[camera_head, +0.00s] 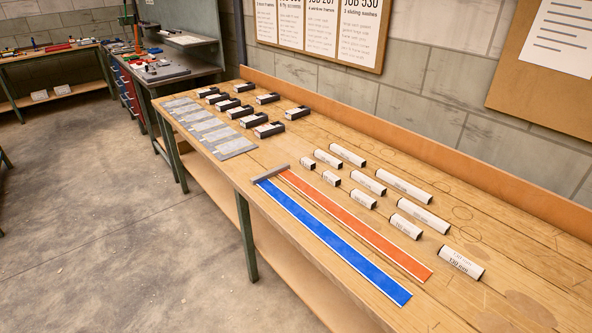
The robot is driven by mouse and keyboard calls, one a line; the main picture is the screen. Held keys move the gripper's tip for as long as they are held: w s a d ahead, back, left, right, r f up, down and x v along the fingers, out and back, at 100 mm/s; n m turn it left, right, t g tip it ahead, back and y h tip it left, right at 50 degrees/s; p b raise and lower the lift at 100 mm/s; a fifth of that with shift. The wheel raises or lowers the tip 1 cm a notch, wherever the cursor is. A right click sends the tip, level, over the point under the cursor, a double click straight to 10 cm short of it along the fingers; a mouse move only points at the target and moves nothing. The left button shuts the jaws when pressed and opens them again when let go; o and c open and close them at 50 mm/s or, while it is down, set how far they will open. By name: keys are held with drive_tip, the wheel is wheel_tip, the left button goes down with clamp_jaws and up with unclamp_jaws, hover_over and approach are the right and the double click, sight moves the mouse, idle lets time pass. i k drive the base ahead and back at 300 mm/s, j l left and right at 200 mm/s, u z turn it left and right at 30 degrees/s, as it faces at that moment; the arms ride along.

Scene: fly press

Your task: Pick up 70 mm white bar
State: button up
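Several white bars with dark ends and printed labels lie on the right half of the long wooden bench (500,296). The shortest-looking ones are a bar (307,162) by the grey stop block and another bar (331,178) just in front of it. Others are longer, such as the back bar (348,155), the right bar (403,190) and the separate nearest bar (461,263). The labels are too small to read surely, so I cannot tell which bar is 70 mm. My gripper is not in view.
A blue strip (330,238) and an orange strip (355,225) run from a grey stop block (271,173) in front of the bars. Grey plates (213,130) and several black blocks (269,130) lie farther left. A wall stands behind the bench; the floor (130,230) in front is clear.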

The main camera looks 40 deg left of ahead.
sight(305, 162)
drive_tip(key=u, duration=1.55)
drive_tip(key=i+j+z, duration=0.15)
drive_tip(key=i+j, duration=0.15)
drive_tip(key=j, duration=0.15)
drive_tip(key=i+j+z, duration=0.15)
drive_tip(key=j, duration=0.3)
drive_tip(key=i+j+z, duration=0.2)
drive_tip(key=i+j, duration=0.15)
drive_tip(key=j, duration=0.15)
drive_tip(key=i+j+z, duration=0.15)
drive_tip(key=j, duration=0.4)
drive_tip(key=i+j+z, duration=0.15)
drive_tip(key=j, duration=0.4)
drive_tip(key=i+j+z, duration=0.15)
drive_tip(key=j, duration=0.45)
drive_tip(key=i+j+z, duration=0.2)
drive_tip(key=j, duration=0.4)
drive_tip(key=i+j+z, duration=0.15)
drive_tip(key=j, duration=0.45)
drive_tip(key=k, duration=0.05)
